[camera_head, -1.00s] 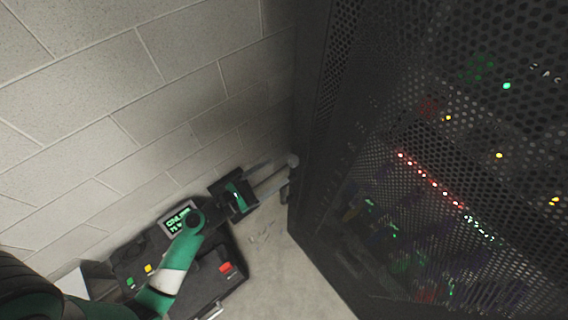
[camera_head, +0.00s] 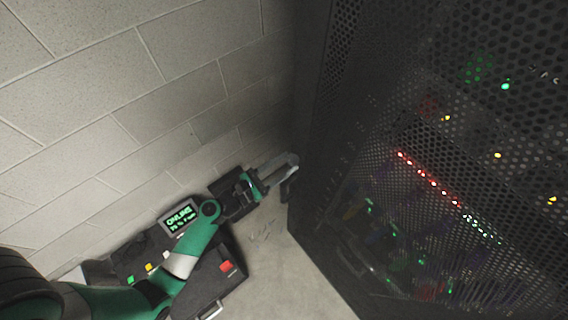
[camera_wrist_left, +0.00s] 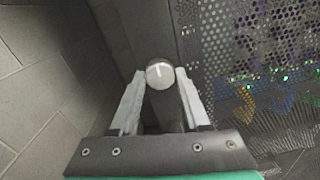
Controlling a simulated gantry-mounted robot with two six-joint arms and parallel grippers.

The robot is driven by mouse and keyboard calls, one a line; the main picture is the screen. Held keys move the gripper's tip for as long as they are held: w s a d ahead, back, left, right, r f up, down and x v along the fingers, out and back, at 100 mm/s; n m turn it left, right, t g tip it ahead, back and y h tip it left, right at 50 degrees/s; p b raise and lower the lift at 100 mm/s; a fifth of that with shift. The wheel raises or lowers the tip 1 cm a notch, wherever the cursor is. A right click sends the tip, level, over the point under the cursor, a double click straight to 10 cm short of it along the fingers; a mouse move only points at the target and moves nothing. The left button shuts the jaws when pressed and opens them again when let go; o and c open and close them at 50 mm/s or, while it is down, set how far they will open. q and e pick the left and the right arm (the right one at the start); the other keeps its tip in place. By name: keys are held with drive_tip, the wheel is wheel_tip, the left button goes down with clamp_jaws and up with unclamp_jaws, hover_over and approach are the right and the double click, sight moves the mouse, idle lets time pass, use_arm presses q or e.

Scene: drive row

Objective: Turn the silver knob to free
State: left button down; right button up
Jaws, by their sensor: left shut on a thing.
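The silver knob (camera_wrist_left: 160,75) is a round, bright cap on the dark side of the rack, seen between my fingertips in the left wrist view. A pale line on its face runs nearly upright, its top leaning slightly left. Any lettering around it is not readable. My left gripper (camera_wrist_left: 156,80) is shut on the knob, one pale finger on each side. In the head view my left gripper (camera_head: 289,165) reaches the rack's lower left edge, and its fingers hide the knob there. My right gripper is not in view.
The black perforated rack (camera_head: 340,130) with lit LEDs fills the right side. A grey block wall (camera_head: 150,90) stands at left. Below my arm is a dark console with a green display (camera_head: 180,217), coloured buttons and a red switch (camera_head: 226,266).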

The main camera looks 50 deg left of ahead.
use_arm(q)
drive_tip(key=shift+m, duration=0.4)
drive_tip(key=m+b, duration=0.1)
drive_tip(key=m, duration=0.2)
drive_tip(key=shift+m, duration=0.3)
drive_tip(key=m+b, duration=0.1)
drive_tip(key=m, duration=0.3)
drive_tip(key=shift+b, duration=0.35)
drive_tip(key=m+b, duration=0.2)
drive_tip(key=m, duration=0.3)
drive_tip(key=shift+f+m, duration=0.1)
drive_tip(key=shift+m, duration=0.2)
drive_tip(key=shift+m+b, duration=0.65)
drive_tip(key=shift+m, duration=1.15)
drive_tip(key=shift+c, duration=1.9)
unclamp_jaws()
